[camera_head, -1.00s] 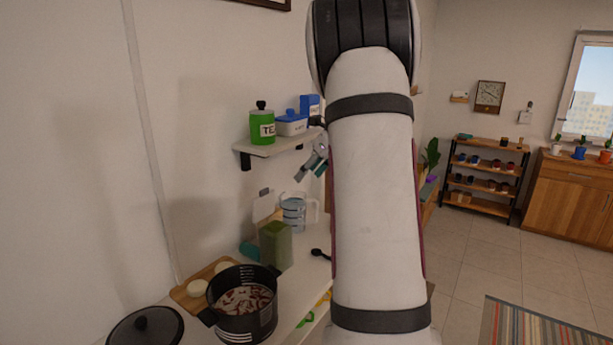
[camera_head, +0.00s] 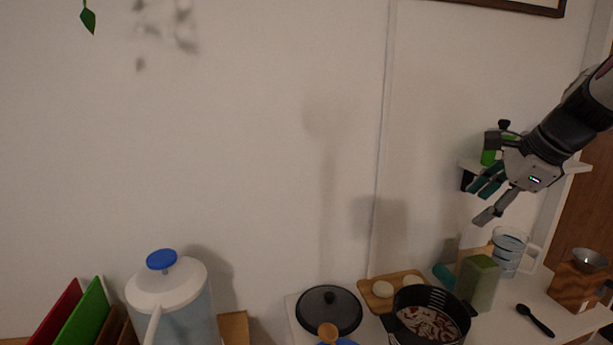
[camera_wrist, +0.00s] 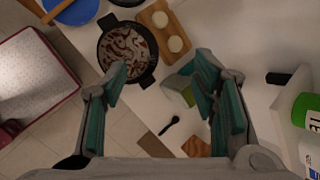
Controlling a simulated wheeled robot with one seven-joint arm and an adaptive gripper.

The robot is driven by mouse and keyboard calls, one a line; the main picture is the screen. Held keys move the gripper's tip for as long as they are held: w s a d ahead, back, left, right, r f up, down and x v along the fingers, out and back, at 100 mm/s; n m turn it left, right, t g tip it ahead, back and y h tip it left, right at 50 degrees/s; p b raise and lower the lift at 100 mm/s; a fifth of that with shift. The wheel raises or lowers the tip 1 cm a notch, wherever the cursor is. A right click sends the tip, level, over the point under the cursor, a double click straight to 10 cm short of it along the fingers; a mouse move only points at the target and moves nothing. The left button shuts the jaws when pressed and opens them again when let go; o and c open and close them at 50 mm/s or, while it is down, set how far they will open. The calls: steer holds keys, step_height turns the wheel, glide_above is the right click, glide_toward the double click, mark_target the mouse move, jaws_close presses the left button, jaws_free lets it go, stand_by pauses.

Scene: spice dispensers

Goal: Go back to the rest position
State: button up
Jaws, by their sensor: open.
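My gripper (camera_head: 490,203) is in the upper right of the head view, in front of the wall shelf and above the counter. Its fingers are apart and nothing is between them. In the wrist view my gripper (camera_wrist: 158,92) shows its two green-padded fingers spread wide, with the counter and floor below. A green spice container (camera_head: 480,284) stands on the counter below it, beside the black pot (camera_head: 428,318). In the wrist view the pot (camera_wrist: 127,52) lies beyond the fingers.
The wall shelf (camera_head: 572,167) holds a green jar (camera_head: 488,156), partly hidden by my gripper. A measuring jug (camera_head: 508,252), a wooden box (camera_head: 580,287) and a black spoon (camera_head: 535,320) are on the counter. A pitcher (camera_head: 172,300) stands at lower left. The space before the wall is free.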

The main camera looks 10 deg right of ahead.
steer(key=s+a+n+g, duration=0.1)
steer(key=s+a+n, duration=0.45)
steer(key=a, duration=0.25)
steer(key=s+a+n, duration=0.4)
steer(key=a+n, duration=0.3)
steer(key=a, duration=0.1)
steer(key=s+a+f+n+h, duration=0.1)
steer(key=s+a+f+n, duration=0.2)
steer(key=s+n, duration=0.6)
steer(key=a+n, duration=0.2)
steer(key=shift+s+a+f+h, duration=0.15)
steer(key=shift+s+a+h, duration=0.15)
steer(key=shift+s+a, duration=0.05)
